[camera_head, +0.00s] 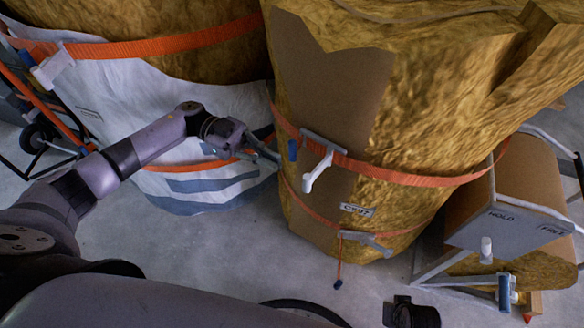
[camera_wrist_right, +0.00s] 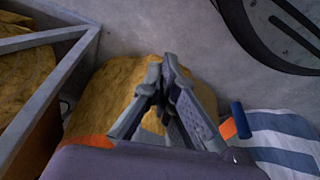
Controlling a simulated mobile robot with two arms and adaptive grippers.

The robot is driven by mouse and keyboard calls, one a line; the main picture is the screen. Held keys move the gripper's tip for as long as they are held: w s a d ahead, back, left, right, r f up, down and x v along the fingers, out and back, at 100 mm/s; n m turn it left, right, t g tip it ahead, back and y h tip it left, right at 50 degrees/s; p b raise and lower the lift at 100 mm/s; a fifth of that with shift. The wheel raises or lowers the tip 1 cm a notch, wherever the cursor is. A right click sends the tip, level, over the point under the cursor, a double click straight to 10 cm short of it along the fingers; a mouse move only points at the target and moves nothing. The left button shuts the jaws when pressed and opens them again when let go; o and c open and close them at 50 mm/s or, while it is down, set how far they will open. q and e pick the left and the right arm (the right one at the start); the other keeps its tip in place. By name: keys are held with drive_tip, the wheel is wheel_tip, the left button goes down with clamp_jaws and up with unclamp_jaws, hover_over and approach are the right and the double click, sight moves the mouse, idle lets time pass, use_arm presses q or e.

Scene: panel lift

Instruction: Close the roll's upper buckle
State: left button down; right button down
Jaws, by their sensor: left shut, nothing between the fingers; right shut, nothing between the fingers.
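The yellow fibrous roll (camera_head: 425,110) stands upright with a brown sheet on its left side. An orange upper strap (camera_head: 430,178) goes around it. The upper buckle (camera_head: 323,142) is a grey plate on this strap, with a pale lever (camera_head: 318,172) standing out and hanging down, and a blue tab (camera_head: 292,150) at its left. My left gripper (camera_head: 272,157) is shut and empty, just left of the blue tab; contact cannot be told. My right gripper (camera_wrist_right: 165,62) is shut and empty in the right wrist view, with yellow material behind it.
A lower buckle (camera_head: 366,243) sits on a lower orange strap. A grey box marked HOLD and FREE (camera_head: 510,228) stands at the right. A white-and-blue wrapped roll (camera_head: 160,110) is behind my left arm. Bare concrete floor (camera_head: 240,245) lies in front.

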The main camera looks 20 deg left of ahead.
sight(316, 174)
use_arm(q)
drive_tip(key=shift+x, duration=2.8)
